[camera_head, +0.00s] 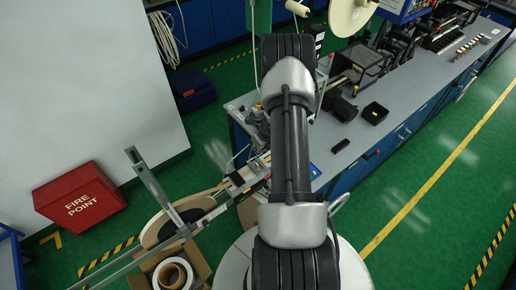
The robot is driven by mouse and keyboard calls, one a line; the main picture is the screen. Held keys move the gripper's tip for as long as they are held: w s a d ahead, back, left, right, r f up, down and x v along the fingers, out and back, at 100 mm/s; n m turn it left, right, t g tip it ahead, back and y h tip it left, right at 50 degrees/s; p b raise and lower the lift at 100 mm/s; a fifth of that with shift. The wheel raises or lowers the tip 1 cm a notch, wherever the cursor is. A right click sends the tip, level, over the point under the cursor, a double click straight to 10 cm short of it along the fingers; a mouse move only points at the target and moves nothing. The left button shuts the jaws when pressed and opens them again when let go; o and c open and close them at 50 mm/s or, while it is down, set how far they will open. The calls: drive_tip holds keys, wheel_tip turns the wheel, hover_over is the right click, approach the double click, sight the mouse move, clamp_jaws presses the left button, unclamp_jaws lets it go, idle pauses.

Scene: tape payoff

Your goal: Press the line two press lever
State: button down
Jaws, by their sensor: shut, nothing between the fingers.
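My arm fills the middle of the head view and covers part of the work bench (365,160). My gripper is hidden; I cannot make out its fingers. Dark press-like machinery (360,62) stands on the bench to the right of my arm. More line equipment (440,38) stands further along the bench. I cannot single out the line two press lever; it may be too small to tell or hidden behind my arm.
A tape reel (350,14) hangs at the top. A black bin (375,112) sits on the bench. At lower left are a metal frame (150,178), a cardboard box (201,262) with rolls, and a red fire point box (78,196). Green floor (440,215) is clear at right.

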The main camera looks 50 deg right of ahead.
wheel_tip(320, 180, down, 4)
drive_tip(key=b, duration=0.4)
drive_tip(key=s+a+r+b, duration=0.2)
drive_tip(key=s+r, duration=0.3)
drive_tip(key=s, duration=0.4)
drive_tip(key=shift+r, duration=0.3)
drive_tip(key=shift+a, duration=0.1)
